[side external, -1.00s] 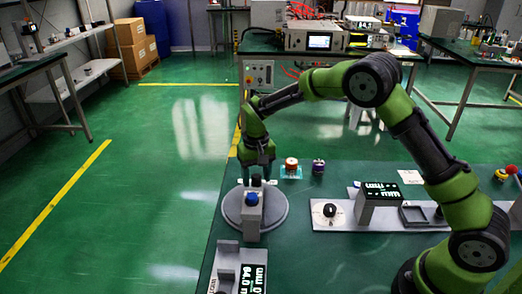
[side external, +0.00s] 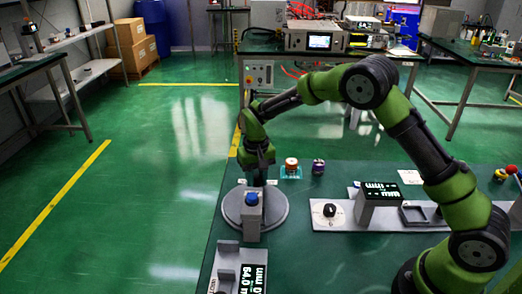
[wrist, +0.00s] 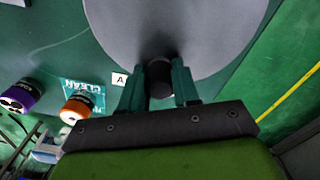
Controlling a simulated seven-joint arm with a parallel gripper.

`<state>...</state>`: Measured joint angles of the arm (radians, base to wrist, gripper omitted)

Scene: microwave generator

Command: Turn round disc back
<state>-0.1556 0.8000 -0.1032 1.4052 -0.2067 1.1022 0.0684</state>
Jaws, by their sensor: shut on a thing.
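The round grey disc (side external: 279,214) lies flat at the left part of the green table, and it also fills the top of the wrist view (wrist: 180,30). A black knob (wrist: 159,76) stands near its rim. My gripper (wrist: 158,88) is shut on this knob, one finger on each side. In the side view my gripper (side external: 258,181) is low at the far edge of the disc, and the knob is hidden there. A grey post with a blue top (side external: 252,200) stands in front of my gripper and covers the middle of the disc.
An orange-topped jar (side external: 291,164) on a teal "CLEAN" card (wrist: 88,93) and a purple jar (side external: 318,167) stand behind, right of the disc. A grey fixture with a display (side external: 378,207) is to the right. Another display block (side external: 254,279) is in front. The table's left edge is close.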

